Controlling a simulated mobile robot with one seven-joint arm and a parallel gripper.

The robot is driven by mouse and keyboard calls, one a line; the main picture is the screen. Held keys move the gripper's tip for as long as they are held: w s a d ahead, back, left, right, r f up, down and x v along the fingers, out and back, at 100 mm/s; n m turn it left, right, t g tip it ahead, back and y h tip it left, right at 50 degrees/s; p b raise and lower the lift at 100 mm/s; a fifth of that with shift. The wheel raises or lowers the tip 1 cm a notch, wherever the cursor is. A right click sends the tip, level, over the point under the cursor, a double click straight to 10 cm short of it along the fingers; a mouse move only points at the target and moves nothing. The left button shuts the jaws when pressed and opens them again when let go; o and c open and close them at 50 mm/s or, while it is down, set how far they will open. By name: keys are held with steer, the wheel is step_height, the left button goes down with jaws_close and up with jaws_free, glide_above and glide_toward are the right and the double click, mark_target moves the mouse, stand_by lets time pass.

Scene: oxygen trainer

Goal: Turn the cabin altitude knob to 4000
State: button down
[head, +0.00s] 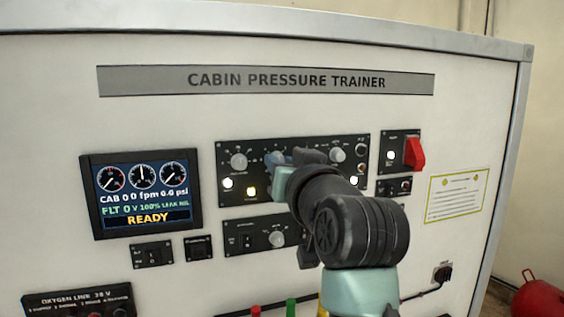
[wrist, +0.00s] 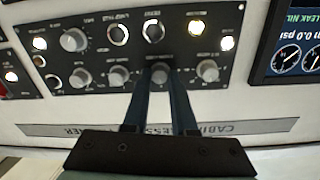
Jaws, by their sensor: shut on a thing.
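The upper black panel (head: 300,144) on the trainer carries a row of grey round knobs. In the wrist view, which shows it upside down, my gripper (wrist: 159,82) has its two blue fingers on either side of one knob (wrist: 160,70), the second from the display side, and is shut on it. In the head view my gripper (head: 276,158) reaches this panel, and my wrist hides part of the row. The knob's label and pointer are too small to read, so I cannot tell its setting. The display (head: 143,194) reads CAB 0, 0.0 psi and READY.
Neighbouring knobs (wrist: 207,71) and (wrist: 118,76) flank the held one closely. A red switch guard (head: 414,154) is on a panel to the right. A lower panel with a knob (head: 277,239) sits beneath my wrist.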

stand_by(0.3)
steer(key=c, duration=0.7)
jaws_free()
steer(key=shift+s, duration=0.1)
steer(key=b+v, duration=0.6)
steer(key=v, duration=0.6)
steer(key=shift+s+d, duration=0.15)
steer(key=shift+s, duration=0.25)
